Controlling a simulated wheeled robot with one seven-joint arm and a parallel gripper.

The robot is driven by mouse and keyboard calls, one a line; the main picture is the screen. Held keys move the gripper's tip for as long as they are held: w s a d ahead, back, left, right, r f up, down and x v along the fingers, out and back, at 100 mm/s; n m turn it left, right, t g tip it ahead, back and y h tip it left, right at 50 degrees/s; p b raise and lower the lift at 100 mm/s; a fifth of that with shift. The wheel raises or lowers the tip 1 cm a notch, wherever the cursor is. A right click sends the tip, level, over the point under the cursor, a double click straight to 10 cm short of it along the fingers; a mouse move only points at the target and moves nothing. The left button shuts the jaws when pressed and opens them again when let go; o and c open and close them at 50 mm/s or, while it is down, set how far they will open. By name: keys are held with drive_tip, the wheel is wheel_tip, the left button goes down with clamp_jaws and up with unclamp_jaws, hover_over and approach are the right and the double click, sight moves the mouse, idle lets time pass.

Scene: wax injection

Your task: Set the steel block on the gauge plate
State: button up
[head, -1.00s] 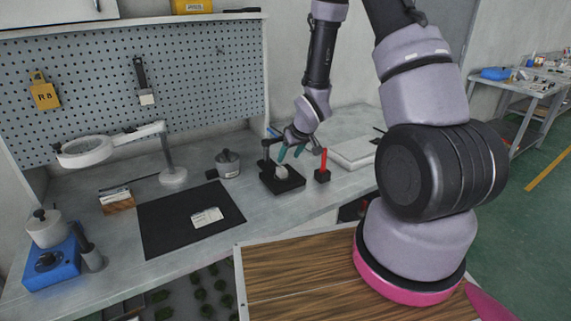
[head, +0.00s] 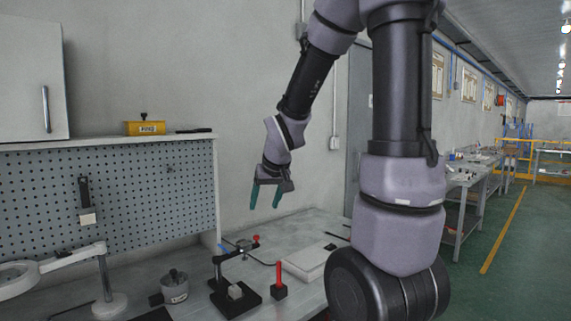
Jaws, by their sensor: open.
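The steel block (head: 235,292) is a small light-grey cube. It sits on the black gauge plate (head: 246,305), in front of the dark upright post of the gauge stand (head: 219,270). My gripper (head: 265,197) is raised well above the bench, up and to the right of the block. Its two green fingers point down, apart and empty. Nothing hides the block's front and top.
A red-handled tool in a black base (head: 279,281) stands just right of the plate. A white flat case (head: 312,259) lies further right. A grey lidded pot (head: 175,287) and a magnifier lamp (head: 103,278) stand to the left. The air around my gripper is clear.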

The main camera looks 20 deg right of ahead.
drive_tip(key=s+a+r+m+y, duration=0.1)
drive_tip(key=s+r+m, duration=0.2)
drive_tip(key=s+r, duration=1)
drive_tip(key=s, duration=0.4)
drive_tip(key=shift+s+a+r+t+y, duration=0.2)
drive_tip(key=shift+t+y, duration=0.1)
drive_tip(key=shift+t, duration=0.1)
